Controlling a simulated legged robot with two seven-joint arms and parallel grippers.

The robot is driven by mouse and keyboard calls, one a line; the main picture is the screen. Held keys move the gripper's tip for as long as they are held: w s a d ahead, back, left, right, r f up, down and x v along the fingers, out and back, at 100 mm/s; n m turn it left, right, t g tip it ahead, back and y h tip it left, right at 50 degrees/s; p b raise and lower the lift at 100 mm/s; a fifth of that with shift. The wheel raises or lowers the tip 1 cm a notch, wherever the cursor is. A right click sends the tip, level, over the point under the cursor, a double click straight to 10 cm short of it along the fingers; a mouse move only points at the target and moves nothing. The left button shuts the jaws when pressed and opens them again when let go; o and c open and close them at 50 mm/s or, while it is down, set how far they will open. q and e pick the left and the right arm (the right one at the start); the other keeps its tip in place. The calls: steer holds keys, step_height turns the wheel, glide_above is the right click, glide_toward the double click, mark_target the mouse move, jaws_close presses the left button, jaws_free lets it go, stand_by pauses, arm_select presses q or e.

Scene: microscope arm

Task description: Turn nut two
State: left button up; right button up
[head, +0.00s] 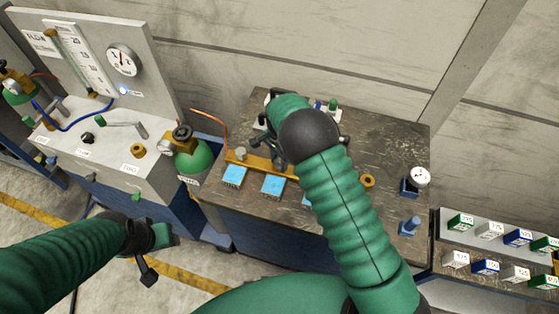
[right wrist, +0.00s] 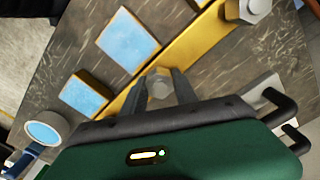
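A long brass bar (right wrist: 190,45) lies on the bench and carries grey hex nuts. My right gripper (right wrist: 161,82) is over the bar, one finger on each side of a hex nut (right wrist: 160,85). This nut fills the gap between the fingertips; its position along the bar fits nut two. Another nut (right wrist: 256,8) sits further up the bar in the right wrist view and shows at the bar's left end in the head view (head: 240,152). In the head view my right arm hides the held nut. My left gripper (head: 149,272) hangs low at left, away from the bench; its opening is unclear.
Blue-topped blocks (head: 272,185) stand along the bar's near side. A green gas cylinder (head: 192,160) and a gauge panel (head: 122,60) are at the left. A small gauge (head: 418,178) and a blue knob (head: 409,226) stand at the bench's right. Labelled boxes (head: 490,230) lie further right.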

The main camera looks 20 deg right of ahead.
mark_target(279, 161)
steer(key=o, duration=0.4)
steer(key=shift+c, duration=0.2)
step_height(279, 161, up, 17)
steer(key=b, duration=0.2)
steer(key=shift+w+f, duration=0.15)
steer(key=shift+f, duration=0.05)
steer(key=s+d+f+n+t, duration=0.1)
steer(key=s+f+n, duration=0.1)
steer(key=s+n, duration=0.4)
steer(key=s+d+f+n+t, duration=0.1)
steer(key=s+n, duration=0.6)
steer(key=s, duration=0.9)
step_height(279, 161, down, 3)
steer(key=shift+s+d+r+t, duration=0.2)
steer(key=shift+s+d+t, duration=0.15)
steer(key=shift+d, duration=0.3)
